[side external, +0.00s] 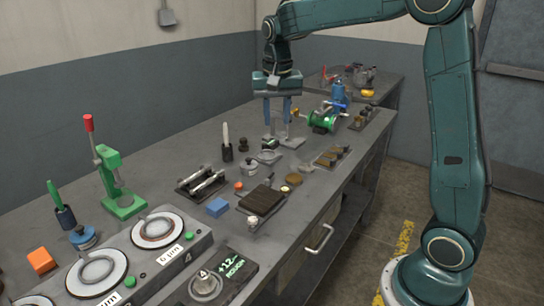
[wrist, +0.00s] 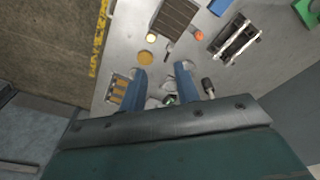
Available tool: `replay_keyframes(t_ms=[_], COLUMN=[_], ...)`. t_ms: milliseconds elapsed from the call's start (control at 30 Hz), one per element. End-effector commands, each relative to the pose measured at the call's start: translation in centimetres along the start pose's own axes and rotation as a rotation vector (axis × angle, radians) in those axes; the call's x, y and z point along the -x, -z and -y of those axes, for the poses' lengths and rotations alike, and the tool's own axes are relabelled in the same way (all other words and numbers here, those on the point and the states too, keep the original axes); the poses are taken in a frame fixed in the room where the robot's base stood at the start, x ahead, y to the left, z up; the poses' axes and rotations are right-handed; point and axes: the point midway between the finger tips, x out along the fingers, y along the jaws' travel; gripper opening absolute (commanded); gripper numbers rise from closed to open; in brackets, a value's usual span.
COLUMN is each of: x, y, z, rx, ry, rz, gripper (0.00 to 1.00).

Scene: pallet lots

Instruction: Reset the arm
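My gripper (side external: 278,132) hangs pointing down over the far part of the grey workbench (side external: 225,190) in the side external view. Its two blue fingers are spread apart with a clear gap between them, and I see nothing held. In the wrist view my gripper (wrist: 161,72) also shows both fingers apart. A small dark item with a green patch (wrist: 168,101) shows between the fingers in the wrist view. I cannot tell whether the fingertips touch the bench.
A green and blue machine (side external: 324,120) stands right of my gripper. A white-tipped upright tool (side external: 226,142), a rack with metal rods (side external: 202,181), a brown ribbed block (side external: 262,200), a blue block (side external: 217,207) and a green press (side external: 118,185) stand nearer. Round dials (side external: 97,273) fill the front left.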

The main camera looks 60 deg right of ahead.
Motion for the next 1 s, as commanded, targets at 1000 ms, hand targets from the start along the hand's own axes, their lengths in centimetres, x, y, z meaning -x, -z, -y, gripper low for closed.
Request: replay_keyframes(t_ms=[1000], x=[5.0], y=[-19.7], z=[-8.9], rx=[0.630], ry=[0.218], rz=[-0.268], gripper=[0.32])
